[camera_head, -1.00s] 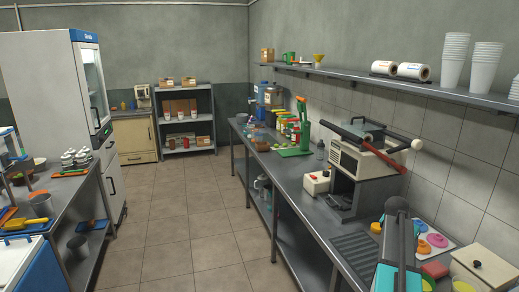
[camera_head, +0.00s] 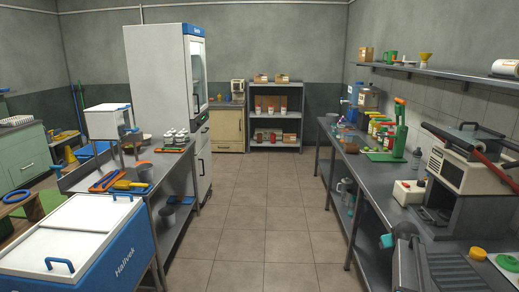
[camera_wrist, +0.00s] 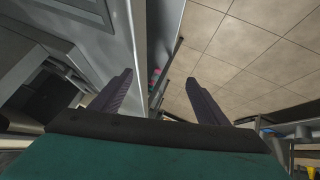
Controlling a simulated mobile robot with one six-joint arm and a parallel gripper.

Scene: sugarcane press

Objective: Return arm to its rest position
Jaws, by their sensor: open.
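My gripper (camera_wrist: 160,82) shows in the wrist view with its two dark fingers spread apart. Nothing is held between them. Behind the fingers are a steel counter edge and the tiled floor. In the head view my grey and teal arm (camera_head: 405,264) is at the lower right, over the front edge of the right counter and beside the press. The fingers cannot be made out in the head view.
The right steel counter (camera_head: 352,165) carries the sugarcane press (camera_head: 462,172), a white box with a red knob (camera_head: 409,192) and a green stand (camera_head: 400,130). A blue chest freezer (camera_head: 75,240) stands at the left. The tiled aisle (camera_head: 260,215) between is clear.

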